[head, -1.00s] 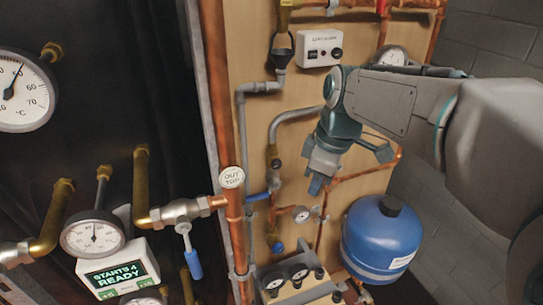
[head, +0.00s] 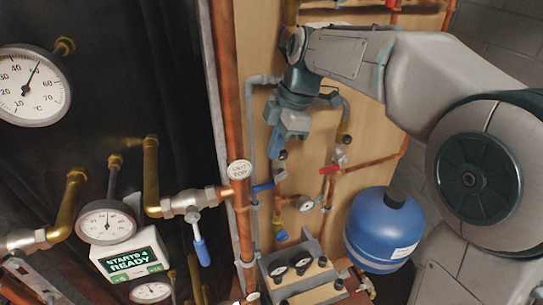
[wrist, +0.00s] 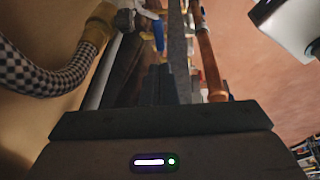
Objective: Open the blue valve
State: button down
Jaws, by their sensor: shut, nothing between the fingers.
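A valve with a blue lever handle (head: 201,250) sits on the pipe at the left, its handle hanging down. A smaller blue lever (head: 263,187) lies nearly level on the pipework of the wooden panel. My gripper (head: 277,150) is in front of the panel, above and slightly right of the small lever, apart from it as far as I can tell. In the wrist view my gripper (wrist: 158,82) has its fingers together and empty. A blue piece (wrist: 158,36) shows beyond the fingertips; I cannot tell which valve it belongs to.
A copper pipe (head: 224,90) runs vertically left of my gripper. A red lever (head: 329,170) is on the panel to the right. A blue tank (head: 383,232) stands at the lower right. A box with gauges (head: 299,281) is below. A checkered hose (wrist: 45,75) shows in the wrist view.

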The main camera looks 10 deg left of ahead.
aim_at(260, 186)
jog(key=x, duration=0.8)
jog(key=shift+a+f+p, duration=0.15)
jog(key=shift+f+p, duration=0.15)
jog(key=shift+p, duration=0.05)
